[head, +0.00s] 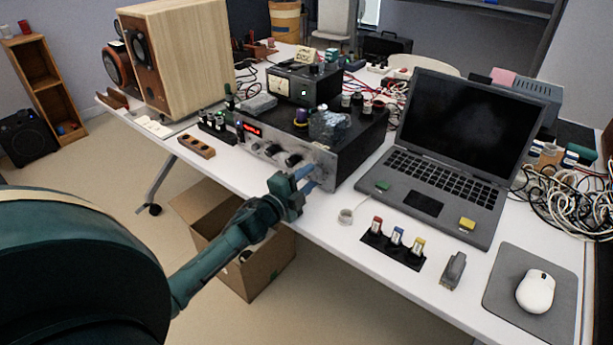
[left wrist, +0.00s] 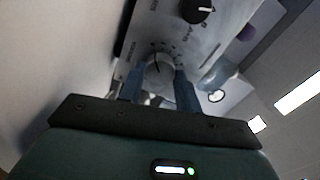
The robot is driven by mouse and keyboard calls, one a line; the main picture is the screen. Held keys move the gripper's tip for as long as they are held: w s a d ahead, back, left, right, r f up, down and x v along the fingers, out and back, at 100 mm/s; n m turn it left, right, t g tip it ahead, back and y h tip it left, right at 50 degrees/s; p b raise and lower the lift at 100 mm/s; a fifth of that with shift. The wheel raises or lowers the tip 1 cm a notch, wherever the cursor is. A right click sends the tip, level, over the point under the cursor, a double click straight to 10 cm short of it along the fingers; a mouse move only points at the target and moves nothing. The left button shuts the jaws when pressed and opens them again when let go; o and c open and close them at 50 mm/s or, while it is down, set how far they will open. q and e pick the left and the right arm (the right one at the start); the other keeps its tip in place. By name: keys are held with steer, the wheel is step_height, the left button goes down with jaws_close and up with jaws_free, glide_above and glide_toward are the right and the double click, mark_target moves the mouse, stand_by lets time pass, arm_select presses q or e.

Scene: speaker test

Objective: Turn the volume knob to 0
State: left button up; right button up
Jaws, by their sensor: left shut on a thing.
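The amplifier (head: 345,140) stands on the white table, with a silver front panel, a red display and several knobs. My left gripper (head: 308,179) reaches the right end of that panel. In the left wrist view, the blue fingers of my left gripper (left wrist: 160,88) stand on both sides of a round silver knob (left wrist: 160,70) with a dark pointer line and tick marks around it. The gripper is shut on this knob. In the head view the fingers hide the knob. A black knob (left wrist: 198,11) sits farther along the panel. My right gripper is not in view.
An open laptop (head: 450,150) stands right of the amplifier. A small white roll (head: 345,216) and a dark strip with coloured-top pieces (head: 392,251) lie near the table's front edge. An open cardboard box (head: 262,272) stands on the floor below my left arm.

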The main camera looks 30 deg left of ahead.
arm_select(q)
steer(key=shift+n, duration=0.4)
steer(key=o, duration=1)
steer(key=shift+c, duration=0.2)
steer(key=s+a, duration=0.1)
steer(key=s, duration=1.2)
